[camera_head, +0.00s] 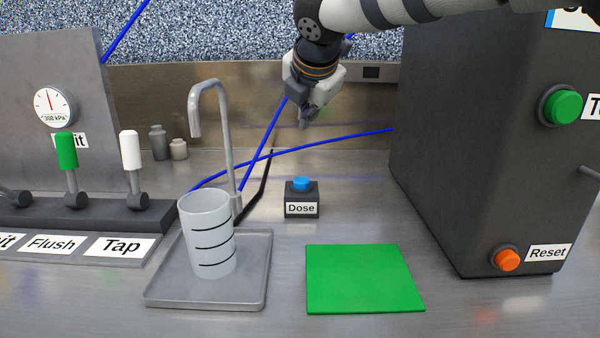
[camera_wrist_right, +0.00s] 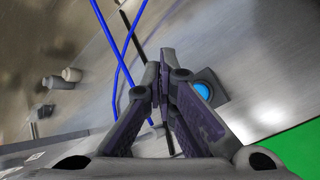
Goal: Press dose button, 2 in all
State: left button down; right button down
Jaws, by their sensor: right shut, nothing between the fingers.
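The dose button is a blue cap (camera_head: 302,184) on a small dark box labelled Dose (camera_head: 302,209), standing on the metal counter. My right gripper (camera_head: 304,122) is shut and empty, above and apart from the button in the head view. In the right wrist view the closed fingertips (camera_wrist_right: 160,62) show in the middle, and the blue button (camera_wrist_right: 204,89) lies just to their right, partly behind a finger. My left gripper is in neither view.
A clear cup (camera_head: 208,235) with dark lines stands on a grey tray (camera_head: 205,303) under a curved spout (camera_head: 208,88). A green mat (camera_head: 364,279) lies in front of the button. A dark cabinet (camera_head: 455,150) stands at right. Blue tubes (camera_head: 330,143) cross behind the button.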

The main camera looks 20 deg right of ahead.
aim_at(305, 179)
jog(key=shift+s+f, duration=0.15)
jog(key=shift+f, duration=4.3)
jog(key=shift+f, duration=0.4)
jog(key=shift+a+f, duration=0.1)
jog(key=shift+f, duration=0.45)
jog(key=shift+r, duration=1)
jog(key=shift+r, duration=2.5)
